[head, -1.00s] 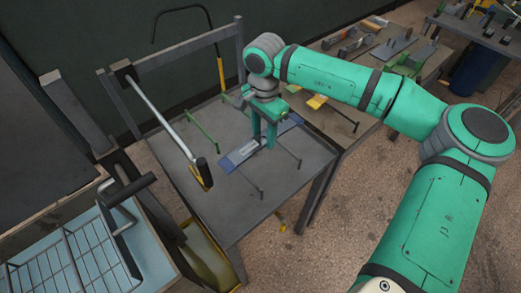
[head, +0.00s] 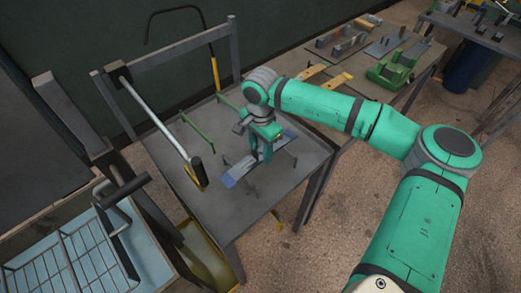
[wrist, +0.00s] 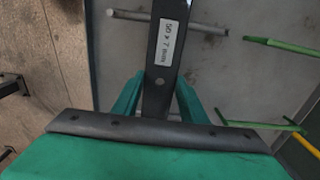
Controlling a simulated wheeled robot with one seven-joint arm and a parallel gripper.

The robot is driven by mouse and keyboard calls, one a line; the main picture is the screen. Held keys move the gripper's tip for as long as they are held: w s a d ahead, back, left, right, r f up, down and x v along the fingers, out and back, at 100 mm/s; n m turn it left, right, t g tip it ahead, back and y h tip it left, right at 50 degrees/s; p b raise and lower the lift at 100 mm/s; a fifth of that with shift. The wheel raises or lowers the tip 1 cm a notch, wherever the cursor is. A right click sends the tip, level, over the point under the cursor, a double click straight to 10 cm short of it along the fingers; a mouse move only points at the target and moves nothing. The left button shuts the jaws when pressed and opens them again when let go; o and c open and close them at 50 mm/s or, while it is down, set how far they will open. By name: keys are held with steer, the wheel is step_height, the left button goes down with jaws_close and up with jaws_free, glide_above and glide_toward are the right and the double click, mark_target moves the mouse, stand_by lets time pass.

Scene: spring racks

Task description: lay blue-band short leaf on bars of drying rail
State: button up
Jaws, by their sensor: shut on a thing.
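My gripper (head: 262,155) is shut on the blue-band short leaf (head: 238,171), a flat strip with blue ends in the head view. In the wrist view the leaf (wrist: 165,62) is dark grey, with a white label and a hole, and runs out between the fingers. The leaf is above the grey table and crosses over grey bars (head: 286,151). A grey bar (wrist: 210,27) also passes beneath the leaf in the wrist view. I cannot tell whether leaf and bars touch. Green bars (head: 197,131) stand to the left and behind; which set is the drying rail is unclear.
A long silver lever (head: 155,115) with a dark grip rises at the table's left. A hooked rod (head: 214,75) stands behind. A wire basket (head: 65,265) sits at lower left. A bench at the back right holds a green tool (head: 392,68) and other parts. The table's front (head: 215,215) is bare.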

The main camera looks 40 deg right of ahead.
mark_target(261, 153)
steer(key=shift+f, duration=0.45)
steer(key=o, duration=1.4)
step_height(261, 153, up, 13)
